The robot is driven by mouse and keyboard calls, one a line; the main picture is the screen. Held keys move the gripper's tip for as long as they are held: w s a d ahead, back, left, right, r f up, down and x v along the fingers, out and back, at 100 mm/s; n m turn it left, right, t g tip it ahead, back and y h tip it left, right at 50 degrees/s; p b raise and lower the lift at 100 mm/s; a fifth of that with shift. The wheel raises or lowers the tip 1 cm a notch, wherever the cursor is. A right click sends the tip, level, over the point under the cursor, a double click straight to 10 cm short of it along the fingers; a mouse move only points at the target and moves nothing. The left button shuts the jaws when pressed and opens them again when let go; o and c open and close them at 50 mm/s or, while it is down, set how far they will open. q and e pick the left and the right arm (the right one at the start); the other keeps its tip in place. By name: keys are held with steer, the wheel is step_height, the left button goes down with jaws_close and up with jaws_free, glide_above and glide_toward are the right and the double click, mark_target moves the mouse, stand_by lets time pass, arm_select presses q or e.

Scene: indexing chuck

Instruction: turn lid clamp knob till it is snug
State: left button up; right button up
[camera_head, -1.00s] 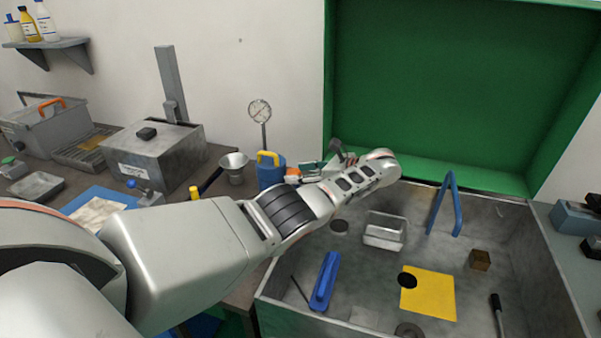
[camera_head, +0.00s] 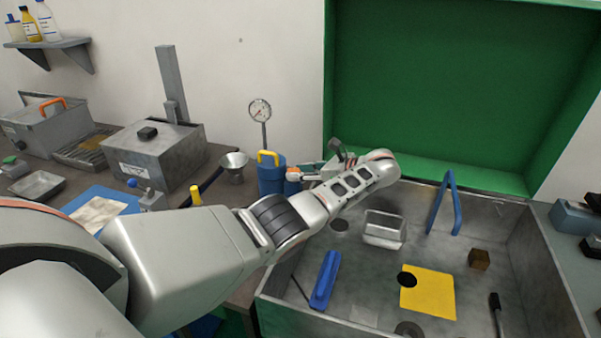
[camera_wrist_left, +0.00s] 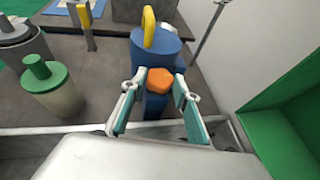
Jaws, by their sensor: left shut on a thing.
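The orange knob (camera_head: 293,175) sits on the front side of a blue canister (camera_head: 271,180) with a yellow handle on top. In the left wrist view the knob (camera_wrist_left: 160,79) is six-sided and lies between the two teal-padded fingers of my left gripper (camera_wrist_left: 160,88). The gripper is shut on the knob, with a finger on each side. In the head view my left gripper (camera_head: 305,172) reaches the knob from the right, and my wrist hides part of it. The canister stands upright. My right gripper is in neither view.
A dial gauge (camera_head: 260,111) on a post stands behind the canister, and a metal funnel (camera_head: 233,165) stands left of it. The grey basin (camera_head: 460,215) with a green back holds a small metal tray (camera_head: 384,230). A green-topped jar (camera_wrist_left: 52,83) shows in the left wrist view.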

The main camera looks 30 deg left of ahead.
arm_select(q)
steer(key=shift+s+a+m+t, duration=0.1)
steer(key=shift+s+m+t, duration=0.1)
steer(key=shift+m+t, duration=0.65)
steer(key=shift+s+m+t, duration=0.15)
steer(key=shift+m+t, duration=0.5)
steer(key=shift+t, duration=0.3)
steer(key=shift+s+a+m+t+h, duration=0.1)
steer(key=shift+s+m+t+h, duration=0.1)
steer(key=shift+m+t+h, duration=0.7)
steer(key=shift+m+t, duration=0.5)
steer(key=shift+t, duration=0.1)
steer(key=o, duration=1.1)
steer(key=v, duration=1.2)
